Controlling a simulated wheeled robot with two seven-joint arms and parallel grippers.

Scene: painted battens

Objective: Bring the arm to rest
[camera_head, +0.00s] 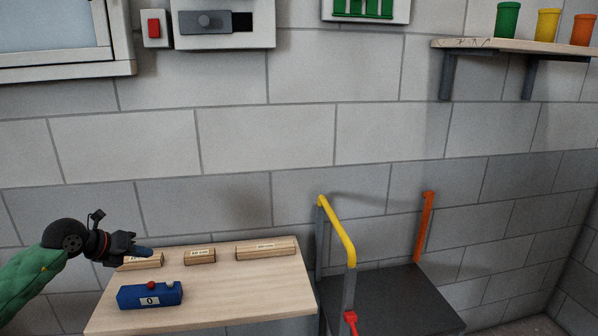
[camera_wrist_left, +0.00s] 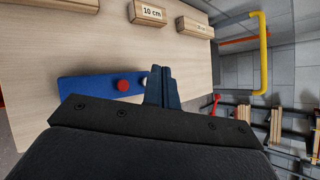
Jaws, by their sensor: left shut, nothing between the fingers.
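My left gripper (camera_head: 146,251) is above the back left part of the wooden table, pointing right. Its fingers are together and empty in the left wrist view (camera_wrist_left: 162,88). It partly covers the leftmost batten (camera_head: 145,262) on the table; whether it touches the batten I cannot tell. My green-sleeved left arm comes in from the left edge. My right gripper is not in view.
A blue box (camera_head: 135,301) with a red and a pale button and a "0" label sits on the table (camera_head: 230,306) in front. Two more labelled battens (camera_head: 200,257) (camera_head: 266,249) lie along the back. A dark stand with a yellow rail (camera_head: 337,230) is to the right.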

